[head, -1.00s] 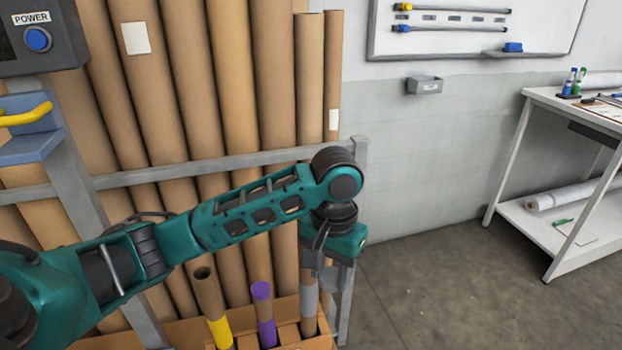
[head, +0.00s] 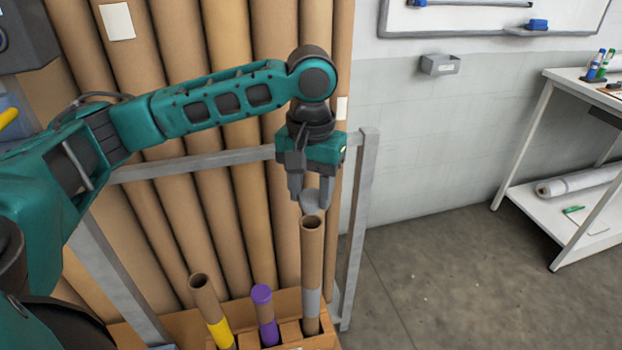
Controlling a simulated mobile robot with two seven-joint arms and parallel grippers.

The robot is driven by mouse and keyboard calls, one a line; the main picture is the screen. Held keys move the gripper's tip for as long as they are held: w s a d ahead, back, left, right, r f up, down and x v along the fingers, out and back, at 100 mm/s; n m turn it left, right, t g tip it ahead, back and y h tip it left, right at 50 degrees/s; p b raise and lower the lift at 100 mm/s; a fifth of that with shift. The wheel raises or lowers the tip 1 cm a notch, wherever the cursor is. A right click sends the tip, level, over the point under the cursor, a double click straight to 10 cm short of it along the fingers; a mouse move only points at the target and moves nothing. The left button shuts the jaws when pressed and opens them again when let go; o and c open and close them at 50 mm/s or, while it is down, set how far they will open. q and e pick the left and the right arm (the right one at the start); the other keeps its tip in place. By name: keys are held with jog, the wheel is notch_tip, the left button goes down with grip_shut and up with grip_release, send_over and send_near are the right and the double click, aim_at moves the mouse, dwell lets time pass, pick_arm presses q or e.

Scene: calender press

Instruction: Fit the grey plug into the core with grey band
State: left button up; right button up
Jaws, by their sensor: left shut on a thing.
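The core with the grey band (head: 311,265) stands in the wooden crate, its open end facing up and its grey band low down. My left gripper (head: 311,197) is just above that open end, pointing down. It is shut on the grey plug (head: 311,201), which shows between its fingers. The plug looks a little above the core's mouth; whether it touches the rim I cannot tell. My right gripper is not in view.
In the same crate (head: 318,343) stand a yellow-banded core (head: 206,300) with an open top and a purple-banded core (head: 264,310) with a purple plug. A grey rail (head: 200,164) and tall tubes are behind. Open floor lies right, before a white table (head: 530,200).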

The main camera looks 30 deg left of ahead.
pick_arm(q)
jog(key=shift+f, duration=1.8)
jog(key=shift+f, duration=0.3)
jog(key=o, duration=1.1)
notch_tip(320, 180, up, 13)
jog(key=shift+f, duration=0.1)
